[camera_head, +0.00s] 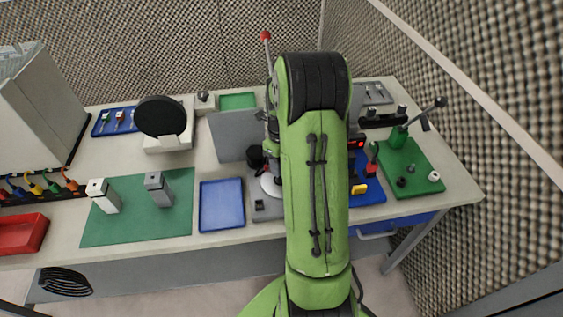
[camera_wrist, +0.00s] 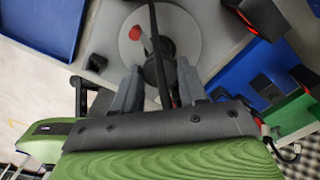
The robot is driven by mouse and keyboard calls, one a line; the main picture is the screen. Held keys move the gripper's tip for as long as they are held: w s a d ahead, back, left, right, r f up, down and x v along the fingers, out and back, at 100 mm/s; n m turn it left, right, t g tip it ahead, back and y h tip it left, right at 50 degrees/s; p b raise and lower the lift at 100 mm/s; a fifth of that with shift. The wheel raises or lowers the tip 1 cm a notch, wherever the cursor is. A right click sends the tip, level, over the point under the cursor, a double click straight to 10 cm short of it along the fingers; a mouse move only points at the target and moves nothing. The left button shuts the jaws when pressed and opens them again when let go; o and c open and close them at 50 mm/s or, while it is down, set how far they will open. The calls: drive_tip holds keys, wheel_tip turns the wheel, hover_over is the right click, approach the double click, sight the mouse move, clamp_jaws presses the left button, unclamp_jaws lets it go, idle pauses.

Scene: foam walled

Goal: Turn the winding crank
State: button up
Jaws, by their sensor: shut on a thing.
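The winding crank has a pale round disc (camera_wrist: 178,25) with a dark hub and a dark bar across it in the wrist view. A red knob (camera_wrist: 135,33) shows over the disc's left part. My gripper (camera_wrist: 158,70) has its two grey fingers on either side of a dark part in front of the disc and is shut on it; it seems to be the crank's handle. The exact contact is partly hidden. In the head view, a piece of the pale disc (camera_head: 269,186) shows left of my green arm, which hides my gripper and most of the crank.
A grey upright panel (camera_head: 233,137) stands left of the crank. A blue tray (camera_head: 221,206) and a green mat (camera_head: 125,229) with two grey blocks lie further left. A blue board (camera_head: 369,192) and a green board (camera_head: 425,178) with fittings lie right. Foam walls close the back and right.

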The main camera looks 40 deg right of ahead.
drive_tip(key=shift+m, duration=2.8)
drive_tip(key=shift+m+b, duration=0.3)
drive_tip(key=shift+m, duration=0.3)
drive_tip(key=o, duration=1)
drive_tip(key=shift+o, duration=0.2)
drive_tip(key=shift+r, duration=0.1)
wheel_tip(320, 180, up, 16)
drive_tip(key=p, duration=0.2)
drive_tip(key=shift+f+p, duration=0.2)
drive_tip(key=shift+p, duration=0.15)
